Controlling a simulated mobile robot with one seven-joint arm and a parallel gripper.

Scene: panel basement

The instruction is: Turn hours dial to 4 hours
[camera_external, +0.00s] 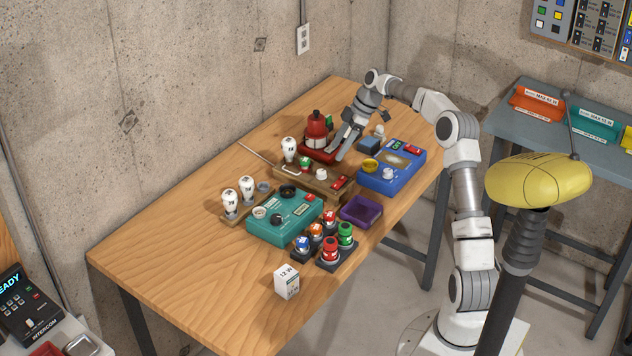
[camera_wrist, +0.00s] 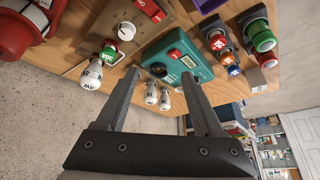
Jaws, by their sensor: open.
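No dial's hour marks can be read, so I cannot tell which one is the hours dial. A teal box (camera_external: 285,222) on the table has a white dial (camera_external: 259,212) and black knobs (camera_external: 276,219). It also shows in the wrist view (camera_wrist: 196,62), with a black knob (camera_wrist: 158,69). A blue box (camera_external: 377,183) to its right has a white dial (camera_external: 388,174), a yellow ring (camera_external: 370,166) and a screen. My gripper (camera_external: 338,152) is open and empty, beside the red device and above the table. In the wrist view its fingers (camera_wrist: 160,77) are spread apart.
A purple tray (camera_external: 361,211), jar-like coloured buttons (camera_external: 330,248) and a white carton (camera_external: 287,281) are nearer the front. The table's left end is clear.

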